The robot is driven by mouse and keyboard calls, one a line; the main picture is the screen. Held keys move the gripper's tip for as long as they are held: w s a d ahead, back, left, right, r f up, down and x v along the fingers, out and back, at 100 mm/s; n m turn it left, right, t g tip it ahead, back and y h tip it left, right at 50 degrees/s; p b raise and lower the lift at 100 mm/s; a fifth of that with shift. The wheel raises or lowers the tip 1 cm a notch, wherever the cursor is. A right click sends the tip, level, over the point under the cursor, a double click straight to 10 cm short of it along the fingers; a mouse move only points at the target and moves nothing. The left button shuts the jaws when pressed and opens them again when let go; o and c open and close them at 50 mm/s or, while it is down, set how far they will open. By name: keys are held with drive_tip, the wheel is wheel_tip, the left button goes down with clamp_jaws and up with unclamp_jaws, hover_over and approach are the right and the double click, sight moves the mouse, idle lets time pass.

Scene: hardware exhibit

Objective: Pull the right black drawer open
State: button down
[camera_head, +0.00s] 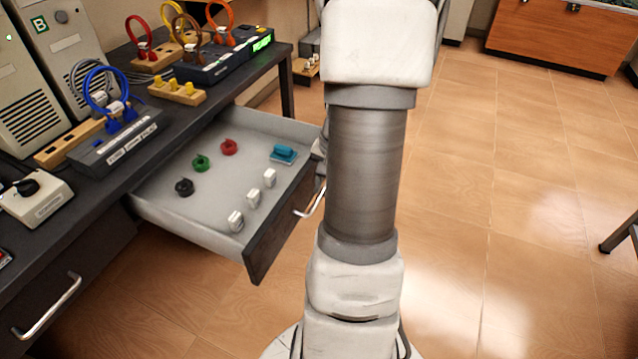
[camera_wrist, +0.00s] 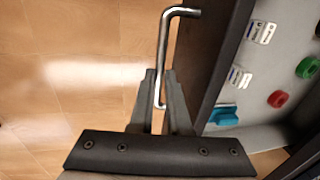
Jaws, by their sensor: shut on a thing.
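The right black drawer (camera_head: 285,235) is pulled well out from under the dark desk. Its light grey inside shows. Its metal handle (camera_head: 312,203) is partly hidden behind my arm in the head view. In the wrist view, my gripper (camera_wrist: 160,90) is shut on one end of the handle (camera_wrist: 163,45), and the other end sticks out past the fingers. The drawer front (camera_wrist: 205,55) runs beside the handle. In the head view, my arm hides most of my gripper.
The desk (camera_head: 120,165) carries devices with looped cables. A left drawer handle (camera_head: 48,305) sits lower left. Tiled floor (camera_head: 520,220) at right is mostly clear.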

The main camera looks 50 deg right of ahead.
drive_tip(key=c, duration=1.2)
unclamp_jaws()
drive_tip(key=shift+o, duration=0.2)
drive_tip(key=shift+r, duration=0.1)
drive_tip(key=s+r+p, duration=0.1)
drive_tip(key=r+p, duration=0.2)
drive_tip(key=r, duration=0.5)
drive_tip(key=s+d+r+p, duration=0.1)
drive_tip(key=s+r+p, duration=0.1)
drive_tip(key=r, duration=0.7)
drive_tip(key=shift+p, duration=0.5)
drive_tip(key=shift+d, duration=0.1)
